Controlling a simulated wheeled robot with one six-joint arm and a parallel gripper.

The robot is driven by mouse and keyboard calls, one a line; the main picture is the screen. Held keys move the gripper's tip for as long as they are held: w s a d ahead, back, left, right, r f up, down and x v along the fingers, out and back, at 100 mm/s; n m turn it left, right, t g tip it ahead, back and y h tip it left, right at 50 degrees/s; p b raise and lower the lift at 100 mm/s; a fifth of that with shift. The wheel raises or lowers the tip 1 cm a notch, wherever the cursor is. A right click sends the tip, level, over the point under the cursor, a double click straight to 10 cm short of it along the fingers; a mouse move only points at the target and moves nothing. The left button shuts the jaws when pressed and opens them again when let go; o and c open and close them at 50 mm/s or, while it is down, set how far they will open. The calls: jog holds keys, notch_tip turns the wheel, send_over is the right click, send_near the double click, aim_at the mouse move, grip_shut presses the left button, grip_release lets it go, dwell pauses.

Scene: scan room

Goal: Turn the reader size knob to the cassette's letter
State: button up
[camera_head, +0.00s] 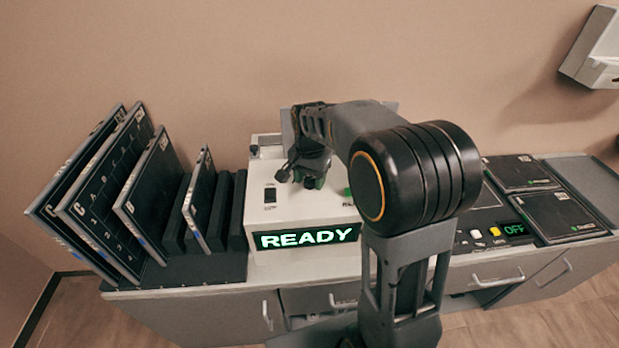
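The reader is a white box (287,222) on the counter, with a lit display (305,237) that says READY in green. A small dark marked part (270,195) shows on its face at left, and a green mark shows near my arm at right. My gripper (303,178) is over the upper part of the reader, dark against it. I cannot tell whether its fingers are open or touch anything. I do not see the size knob clearly; my gripper and arm cover part of the reader.
Dark slots (224,210) stand between the cassettes and the reader. A grey wall box (597,50) hangs at upper right. Cabinet fronts with handles lie below.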

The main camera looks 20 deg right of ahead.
jog(key=c, duration=0.7)
jog(key=n+p, duration=0.1)
jog(key=n, duration=0.4)
jog(key=shift+n, duration=0.4)
jog(key=n, duration=0.5)
jog(key=shift+n+p, duration=0.3)
jog(key=shift+p, duration=0.1)
jog(key=shift+n, duration=0.3)
jog(key=o, duration=0.9)
